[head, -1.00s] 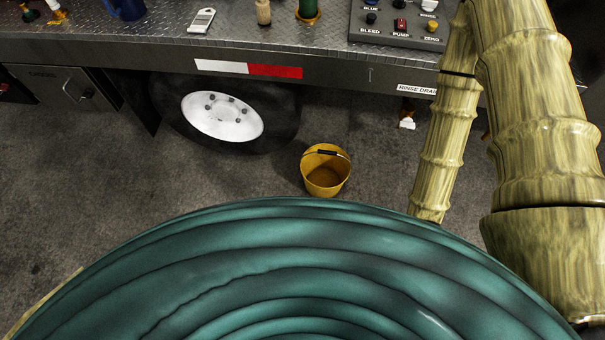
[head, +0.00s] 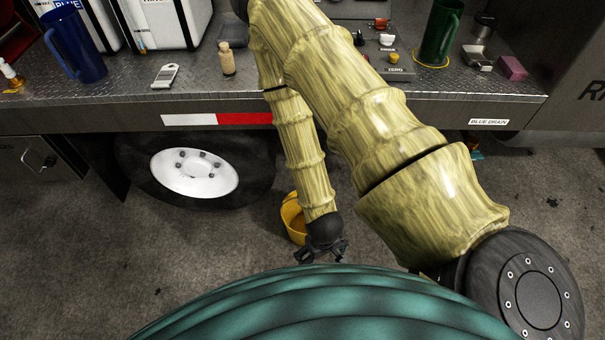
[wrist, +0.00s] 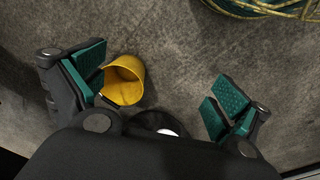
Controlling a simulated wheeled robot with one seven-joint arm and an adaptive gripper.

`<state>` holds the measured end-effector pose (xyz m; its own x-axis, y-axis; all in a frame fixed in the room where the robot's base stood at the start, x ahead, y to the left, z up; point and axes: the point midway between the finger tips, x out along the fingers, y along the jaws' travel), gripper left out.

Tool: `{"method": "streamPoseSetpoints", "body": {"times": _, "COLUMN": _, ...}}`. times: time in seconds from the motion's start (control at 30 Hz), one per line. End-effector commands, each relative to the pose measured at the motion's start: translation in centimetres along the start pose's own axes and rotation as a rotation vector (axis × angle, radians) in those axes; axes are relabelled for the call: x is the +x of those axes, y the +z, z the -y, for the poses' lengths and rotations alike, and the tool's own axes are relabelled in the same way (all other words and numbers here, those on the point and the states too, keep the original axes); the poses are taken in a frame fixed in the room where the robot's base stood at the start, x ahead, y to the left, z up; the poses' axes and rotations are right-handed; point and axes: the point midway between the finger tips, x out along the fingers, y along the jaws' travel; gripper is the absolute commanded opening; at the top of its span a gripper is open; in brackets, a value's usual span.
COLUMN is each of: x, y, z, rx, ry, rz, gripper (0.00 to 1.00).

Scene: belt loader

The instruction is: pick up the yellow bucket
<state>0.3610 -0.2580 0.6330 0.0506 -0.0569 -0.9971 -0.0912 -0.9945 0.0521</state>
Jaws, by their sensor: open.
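The yellow bucket (head: 292,219) stands on the grey floor below the truck bed, near the wheel. In the head view my forearm hides its right part. In the wrist view the bucket (wrist: 124,80) shows just inside my left finger pad, which overlaps its left edge. I cannot tell whether the pad touches it. My gripper (head: 322,252) is at the bucket's near right side in the head view. In the wrist view my gripper (wrist: 162,95) is open, with its teal pads wide apart and nothing held between them.
The truck bed edge (head: 70,121) and wheel (head: 194,171) stand behind the bucket. A blue jug (head: 75,45), a green jug (head: 438,35) and small items stand on the bed. A coiled hose (wrist: 265,8) lies at the wrist view's top right. Floor to the left is clear.

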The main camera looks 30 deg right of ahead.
Motion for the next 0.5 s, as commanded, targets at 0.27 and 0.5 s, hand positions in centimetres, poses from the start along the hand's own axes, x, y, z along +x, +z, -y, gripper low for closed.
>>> {"method": "streamPoseSetpoints", "body": {"times": 0.27, "x": 6.5, "y": -5.9, "z": -2.0, "rx": 0.062, "ry": 0.05, "rz": -0.059, "gripper": 1.0}}
{"method": "streamPoseSetpoints", "body": {"times": 0.5, "x": 10.3, "y": -10.6, "z": -3.7, "rx": 0.12, "ry": 0.08, "rz": -0.104, "gripper": 1.0}}
